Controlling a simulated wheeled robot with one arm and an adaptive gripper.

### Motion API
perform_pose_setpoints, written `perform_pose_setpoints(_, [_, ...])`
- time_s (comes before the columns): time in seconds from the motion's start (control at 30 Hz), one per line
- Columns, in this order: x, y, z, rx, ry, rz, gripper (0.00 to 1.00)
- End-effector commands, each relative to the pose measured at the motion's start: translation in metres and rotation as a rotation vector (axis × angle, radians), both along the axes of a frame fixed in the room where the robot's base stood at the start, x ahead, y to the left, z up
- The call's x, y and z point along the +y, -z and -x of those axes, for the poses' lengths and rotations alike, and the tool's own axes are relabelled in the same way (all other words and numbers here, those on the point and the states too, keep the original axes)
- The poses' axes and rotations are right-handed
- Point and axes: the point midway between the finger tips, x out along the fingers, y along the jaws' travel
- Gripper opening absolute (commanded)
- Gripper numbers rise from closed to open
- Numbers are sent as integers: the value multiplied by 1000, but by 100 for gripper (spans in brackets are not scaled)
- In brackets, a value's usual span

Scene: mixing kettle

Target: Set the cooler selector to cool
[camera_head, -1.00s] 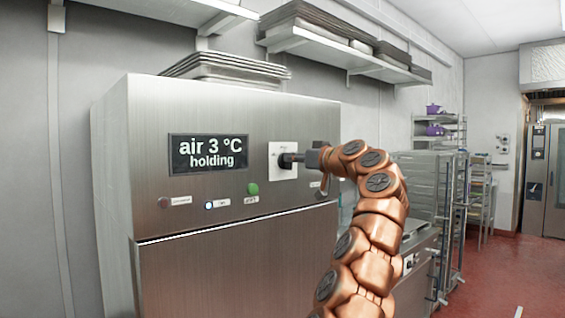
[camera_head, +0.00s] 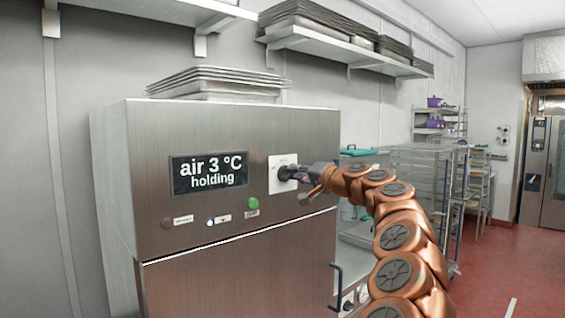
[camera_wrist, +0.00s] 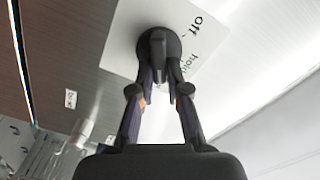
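The cooler selector is a dark round knob with a raised bar (camera_wrist: 158,45) on a white plate (camera_wrist: 185,72). In the wrist view the plate is tilted; "off" and part of "hold" are readable beside the knob, and no "cool" label is legible. My gripper (camera_wrist: 160,75) has its two fingers closed in on either side of the bar, seemingly touching it. The display (camera_head: 209,172) on the steel cabinet (camera_head: 235,125) reads "air 3 °C holding".
Below the display are a red lamp (camera_head: 166,223), a lit blue-white one (camera_head: 210,222) and a green button (camera_head: 253,203). Trays (camera_head: 215,84) lie on the cabinet top. A wire rack (camera_head: 425,180) stands to the right. Red floor (camera_head: 500,265) is open at far right.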

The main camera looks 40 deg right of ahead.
Motion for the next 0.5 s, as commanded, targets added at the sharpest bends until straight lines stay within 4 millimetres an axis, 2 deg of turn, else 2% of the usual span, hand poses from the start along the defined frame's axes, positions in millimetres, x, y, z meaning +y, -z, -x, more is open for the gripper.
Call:
perform_pose_setpoints(0.03, [0,1,0,0,1,7,21])
perform_pose_setpoints(0.27, [0,1,0,-2,1,12,44])
perform_pose_setpoints(0.5, [0,1,0,-2,2,13,44])
